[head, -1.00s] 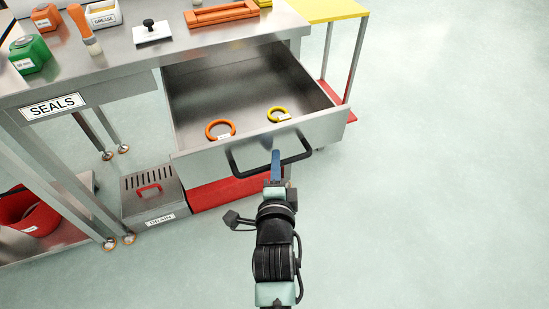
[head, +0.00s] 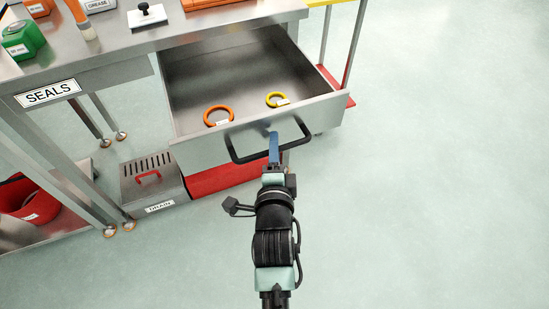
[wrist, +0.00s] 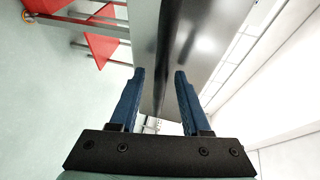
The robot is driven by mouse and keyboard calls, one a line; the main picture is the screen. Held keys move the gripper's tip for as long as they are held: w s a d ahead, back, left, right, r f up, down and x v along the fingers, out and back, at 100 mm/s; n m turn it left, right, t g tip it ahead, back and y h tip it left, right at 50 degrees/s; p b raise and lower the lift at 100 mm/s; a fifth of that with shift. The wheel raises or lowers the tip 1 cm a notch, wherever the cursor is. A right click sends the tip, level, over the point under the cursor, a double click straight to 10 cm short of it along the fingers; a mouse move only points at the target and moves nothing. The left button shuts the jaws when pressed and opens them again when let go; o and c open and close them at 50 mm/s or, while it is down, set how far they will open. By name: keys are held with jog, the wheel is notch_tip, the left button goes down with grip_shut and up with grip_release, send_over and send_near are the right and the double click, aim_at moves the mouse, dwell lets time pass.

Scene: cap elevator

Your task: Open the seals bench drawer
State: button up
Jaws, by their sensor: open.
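The seals bench drawer (head: 215,155) is pulled well out from under the bench, with its inside open to view. Its black bar handle (head: 237,158) is on the drawer front. My gripper (head: 273,136) is at the middle of the handle, its blue fingers overlapping the bar in the head view. In the wrist view, my gripper (wrist: 158,74) has its two blue fingers apart, with a gap between them. The drawer's metal shows beyond the fingertips there. I cannot tell whether the fingers touch the handle. An orange ring (head: 206,115) and a yellow ring (head: 269,99) lie inside the drawer.
The bench top (head: 130,48) carries a green block (head: 20,40), a black-knobbed plate (head: 147,15) and other items. A SEALS sign (head: 48,94) is on its edge. A drain box (head: 150,182) stands below left, near a red bucket (head: 28,200). Floor at right is clear.

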jog(key=s+a+r+p, duration=0.1)
jog(key=s+r, duration=0.1)
jog(key=s, duration=1)
jog(key=shift+s+r, duration=0.2)
jog(key=shift+s, duration=0.05)
